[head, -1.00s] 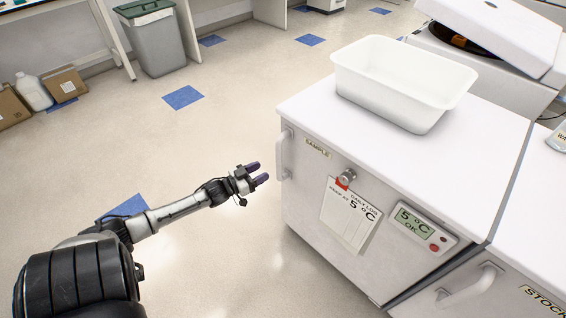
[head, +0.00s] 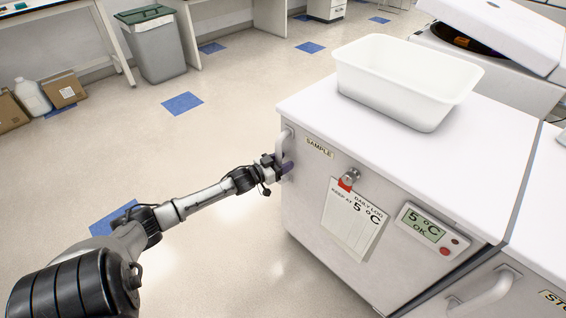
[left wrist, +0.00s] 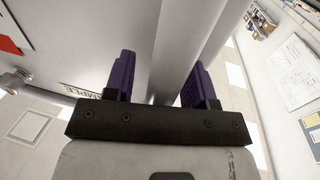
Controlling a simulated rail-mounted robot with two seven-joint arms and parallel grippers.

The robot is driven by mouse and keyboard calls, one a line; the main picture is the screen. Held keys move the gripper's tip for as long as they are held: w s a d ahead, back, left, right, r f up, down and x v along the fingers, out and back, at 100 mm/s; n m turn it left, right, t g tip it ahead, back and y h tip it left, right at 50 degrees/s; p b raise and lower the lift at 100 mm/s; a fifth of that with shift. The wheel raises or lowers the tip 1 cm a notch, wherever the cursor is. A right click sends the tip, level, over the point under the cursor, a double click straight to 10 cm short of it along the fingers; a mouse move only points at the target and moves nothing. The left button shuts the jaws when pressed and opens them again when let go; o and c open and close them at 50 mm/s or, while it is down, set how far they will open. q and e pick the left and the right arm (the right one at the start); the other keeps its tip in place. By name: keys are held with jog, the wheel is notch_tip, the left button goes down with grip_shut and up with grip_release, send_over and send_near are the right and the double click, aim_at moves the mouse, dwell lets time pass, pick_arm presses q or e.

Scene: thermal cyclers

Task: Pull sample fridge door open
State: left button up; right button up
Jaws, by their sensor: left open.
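The sample fridge (head: 300,215) is a white cabinet with a SAMPLE label (head: 319,148) on its door. Its vertical door handle (head: 284,143) is at the door's left edge. My left gripper (head: 286,168) is at the handle's lower part. In the left wrist view, my open left gripper (left wrist: 160,85) has one purple finger on each side of the pale handle bar (left wrist: 187,50), with gaps visible beside the bar. The door is closed. My right gripper is not in view.
A white tub (head: 400,85) stands on the fridge top. A lock with a red tag (head: 348,181), a paper log (head: 354,222) and a temperature display (head: 425,228) are on the door front. Another handled unit (head: 490,292) adjoins at right. The floor left of the fridge is clear.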

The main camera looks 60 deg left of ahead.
pick_arm(q)
grip_shut()
dwell(0.3)
